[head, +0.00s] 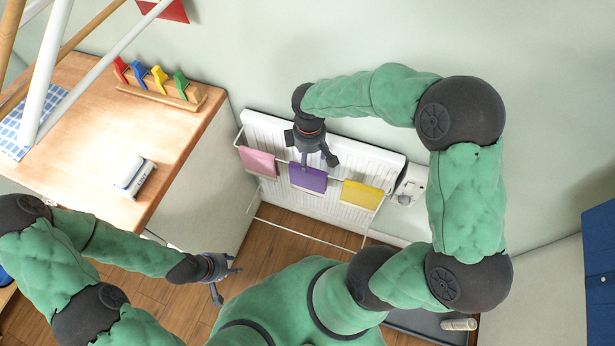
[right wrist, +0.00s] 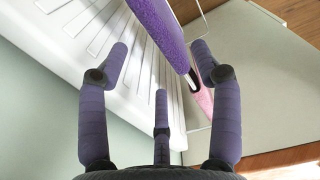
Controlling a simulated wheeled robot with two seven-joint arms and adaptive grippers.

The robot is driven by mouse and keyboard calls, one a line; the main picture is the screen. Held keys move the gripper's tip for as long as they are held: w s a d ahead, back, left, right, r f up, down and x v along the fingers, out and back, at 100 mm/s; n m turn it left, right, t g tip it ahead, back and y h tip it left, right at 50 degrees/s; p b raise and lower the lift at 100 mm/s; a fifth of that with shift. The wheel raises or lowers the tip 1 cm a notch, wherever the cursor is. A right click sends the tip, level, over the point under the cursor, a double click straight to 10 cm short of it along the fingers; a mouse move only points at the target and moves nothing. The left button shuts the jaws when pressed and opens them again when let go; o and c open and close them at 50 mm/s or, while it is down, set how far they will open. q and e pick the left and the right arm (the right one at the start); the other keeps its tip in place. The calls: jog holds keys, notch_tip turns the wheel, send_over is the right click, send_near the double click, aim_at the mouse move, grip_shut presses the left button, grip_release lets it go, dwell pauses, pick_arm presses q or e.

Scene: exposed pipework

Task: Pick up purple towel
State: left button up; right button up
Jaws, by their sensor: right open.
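The purple towel (head: 308,178) hangs over a rail in front of the white radiator, between a pink towel (head: 258,162) and a yellow towel (head: 362,195). My right gripper (head: 311,152) is open at the purple towel's upper edge, pointing down at it. In the right wrist view the purple towel (right wrist: 162,30) lies between the spread fingers, closer to the right-hand finger; I cannot tell whether they touch. The pink towel (right wrist: 205,102) shows behind it. My left gripper (head: 228,279) is open and empty, low beside the wooden-topped cabinet.
The radiator (head: 270,128) stands against the wall, with the towel rail (head: 285,235) frame in front. A wooden-topped cabinet (head: 150,160) on the left bears a rack of coloured pieces (head: 158,88). A blue panel (head: 601,260) is at far right. Wooden floor is clear below the rail.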

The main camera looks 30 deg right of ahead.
aim_at(309, 167)
notch_tip(309, 167, down, 4)
jog(key=shift+f+b, duration=0.1)
jog(key=shift+b, duration=0.45)
notch_tip(309, 167, down, 5)
jog(key=shift+w+d+r+b, duration=0.1)
jog(key=shift+w+b, duration=0.05)
jog(key=shift+b, duration=1.1)
jog(key=shift+r, duration=0.1)
jog(key=shift+c, duration=0.3)
jog(key=c, duration=1.2)
